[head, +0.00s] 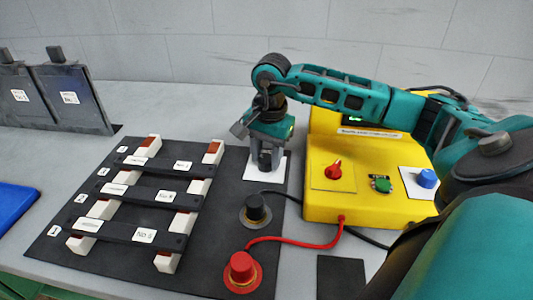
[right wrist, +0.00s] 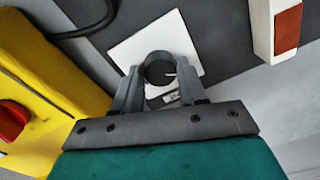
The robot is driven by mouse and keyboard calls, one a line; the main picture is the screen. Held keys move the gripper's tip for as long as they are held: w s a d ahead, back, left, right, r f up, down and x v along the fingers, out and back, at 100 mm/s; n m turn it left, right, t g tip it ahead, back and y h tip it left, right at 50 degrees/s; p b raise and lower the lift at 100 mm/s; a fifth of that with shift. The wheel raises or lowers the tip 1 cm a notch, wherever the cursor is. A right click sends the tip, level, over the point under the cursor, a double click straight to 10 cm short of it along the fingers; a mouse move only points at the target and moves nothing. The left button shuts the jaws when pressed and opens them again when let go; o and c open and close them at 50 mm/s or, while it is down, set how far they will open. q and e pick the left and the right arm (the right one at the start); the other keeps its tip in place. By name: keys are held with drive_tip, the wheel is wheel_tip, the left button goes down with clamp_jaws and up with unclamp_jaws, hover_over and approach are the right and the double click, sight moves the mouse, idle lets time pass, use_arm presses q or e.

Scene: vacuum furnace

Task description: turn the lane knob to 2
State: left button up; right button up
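The lane knob (right wrist: 159,68) is a dark round knob with a thin white pointer line, seen from above in the right wrist view. It stands on a white card (right wrist: 137,48), which also shows in the head view (head: 279,170) on the dark mat beside the yellow box. My right gripper (head: 265,164) points down over the knob. In the right wrist view its fingers (right wrist: 159,76) stand on either side of the knob, with narrow gaps that suggest it is open. The card's markings are partly hidden and unreadable. My left gripper is out of view.
The yellow box (head: 318,205) with a red knob (head: 333,169) and green knob (head: 381,184) stands right. A black terminal (head: 255,209) and red terminal (head: 241,271) are in front. A rack of dark bars (head: 150,165) lies left. A blue tray (head: 14,203) is far left.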

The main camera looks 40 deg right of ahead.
drive_tip(key=c, duration=0.6)
drive_tip(key=shift+m, duration=0.3)
drive_tip(key=m, duration=0.3)
drive_tip(key=shift+m, duration=0.3)
drive_tip(key=shift+m+b, duration=0.3)
drive_tip(key=shift+m, duration=1.5)
drive_tip(key=o, duration=1.1)
drive_tip(key=shift+c, duration=0.2)
drive_tip(key=shift+r, duration=0.1)
